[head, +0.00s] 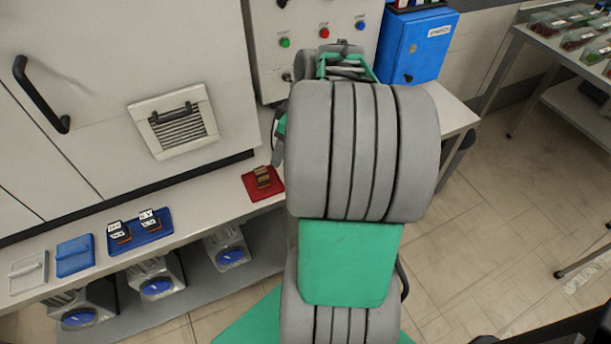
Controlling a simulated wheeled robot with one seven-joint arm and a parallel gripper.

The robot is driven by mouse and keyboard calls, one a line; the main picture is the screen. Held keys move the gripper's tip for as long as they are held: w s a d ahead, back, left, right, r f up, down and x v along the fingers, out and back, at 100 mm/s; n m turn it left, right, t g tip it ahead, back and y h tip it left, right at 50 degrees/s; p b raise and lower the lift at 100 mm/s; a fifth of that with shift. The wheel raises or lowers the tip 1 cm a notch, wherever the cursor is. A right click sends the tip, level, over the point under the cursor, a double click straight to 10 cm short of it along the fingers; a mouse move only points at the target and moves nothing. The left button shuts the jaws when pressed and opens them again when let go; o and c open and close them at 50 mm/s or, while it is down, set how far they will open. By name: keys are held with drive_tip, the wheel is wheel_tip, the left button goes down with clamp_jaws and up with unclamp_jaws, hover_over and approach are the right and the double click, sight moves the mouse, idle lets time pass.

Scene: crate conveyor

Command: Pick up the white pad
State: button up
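A flat white pad (28,272) with a raised bar on top lies at the far left end of the long grey counter. It is apart from the blue pad (75,255) to its right. My arm rises through the middle of the head view, far to the right of the white pad. My gripper is mostly hidden behind my arm; only a small grey part shows at the arm's left edge. I cannot make out its fingers or anything in them.
A blue tray (155,236) with two small dark-and-orange blocks and a red tray (277,191) with a brown block stand on the counter. A white cabinet with a black handle (40,95) stands behind. Grey units with blue discs (157,286) sit below.

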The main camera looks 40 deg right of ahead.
drive_tip(key=s+d+f+n+b, duration=0.1)
drive_tip(key=s+d+f, duration=0.3)
drive_tip(key=d, duration=0.5)
drive_tip(key=shift+n+t+y, duration=0.3)
drive_tip(key=shift+t, duration=0.1)
drive_tip(key=x, duration=0.5)
drive_tip(key=w+x, duration=0.1)
drive_tip(key=x, duration=0.2)
drive_tip(key=shift+c, duration=0.2)
drive_tip(key=c, duration=1.5)
drive_tip(key=shift+r, duration=0.65)
drive_tip(key=s+a+r, duration=0.8)
drive_tip(key=s+r, duration=0.3)
drive_tip(key=shift+s+r, duration=0.3)
drive_tip(key=shift+r, duration=0.1)
